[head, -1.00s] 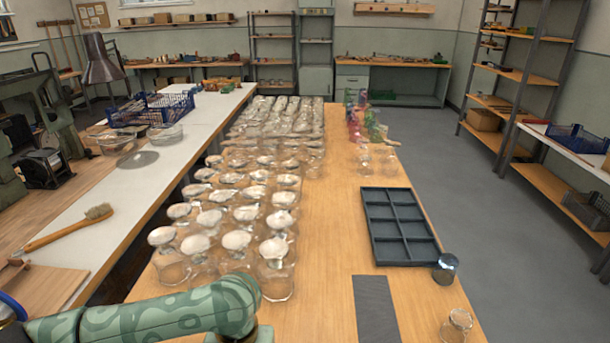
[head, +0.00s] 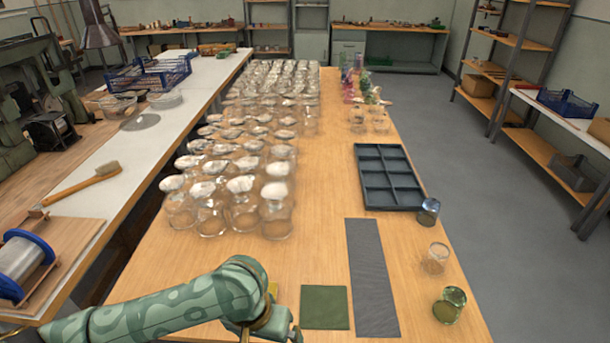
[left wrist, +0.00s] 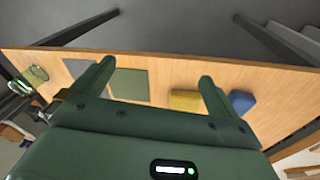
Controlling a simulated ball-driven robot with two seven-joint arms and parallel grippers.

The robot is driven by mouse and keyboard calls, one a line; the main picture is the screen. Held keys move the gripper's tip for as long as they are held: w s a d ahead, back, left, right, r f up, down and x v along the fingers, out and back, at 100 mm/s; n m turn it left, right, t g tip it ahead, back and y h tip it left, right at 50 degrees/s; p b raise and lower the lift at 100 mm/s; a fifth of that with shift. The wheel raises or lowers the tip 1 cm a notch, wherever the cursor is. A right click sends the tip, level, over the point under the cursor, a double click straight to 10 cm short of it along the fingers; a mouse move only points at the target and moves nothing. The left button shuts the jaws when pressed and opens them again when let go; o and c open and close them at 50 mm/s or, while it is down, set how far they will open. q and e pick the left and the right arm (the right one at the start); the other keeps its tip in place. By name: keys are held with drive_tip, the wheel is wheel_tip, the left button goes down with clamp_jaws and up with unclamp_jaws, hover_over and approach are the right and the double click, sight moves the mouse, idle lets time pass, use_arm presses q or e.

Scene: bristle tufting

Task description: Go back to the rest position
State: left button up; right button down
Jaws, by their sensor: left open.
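My left gripper (head: 272,328) is at the bottom of the head view, over the near part of the wooden table (head: 318,245). In the left wrist view its two green fingers (left wrist: 157,72) stand wide apart with nothing between them but a view of the table. A green square mat (head: 325,307) lies just right of the gripper in the head view. A yellow block (left wrist: 184,100) and a blue block (left wrist: 242,102) lie on the table in the left wrist view. The yellow one is mostly hidden behind my arm in the head view. My right gripper is not in view.
A grey strip (head: 371,275) lies right of the mat. A dark compartment tray (head: 361,170) is behind. Many glass jars (head: 277,210) crowd the left side.

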use_arm(q)
drive_tip(key=s+d+m+t+h, duration=0.1)
drive_tip(key=s+d+m+h, duration=0.1)
drive_tip(key=d, duration=0.2)
drive_tip(key=s+a+r+m+t+y, duration=0.15)
drive_tip(key=s+a+y, duration=0.3)
drive_tip(key=a, duration=0.95)
drive_tip(key=s+a+m+t+y, duration=0.1)
drive_tip(key=s+a+t+y, duration=0.4)
drive_tip(key=a, duration=0.8)
drive_tip(key=s+d+f+g+h+p, duration=0.2)
drive_tip(key=f, duration=0.8)
drive_tip(key=s+d+f+g+h+p, duration=0.2)
drive_tip(key=d+f+g, duration=0.1)
drive_tip(key=f, duration=0.7)
drive_tip(key=s+f+n+g+h+p, duration=0.1)
drive_tip(key=s+f+n+p, duration=0.1)
drive_tip(key=s+f, duration=0.4)
drive_tip(key=s+f+n+g+p, duration=0.1)
drive_tip(key=s+f, duration=0.6)
drive_tip(key=s, duration=0.6)
drive_tip(key=shift+s+f+n+h+p, duration=0.25)
drive_tip(key=shift+s+n+h+p, duration=0.1)
drive_tip(key=shift+s, duration=0.05)
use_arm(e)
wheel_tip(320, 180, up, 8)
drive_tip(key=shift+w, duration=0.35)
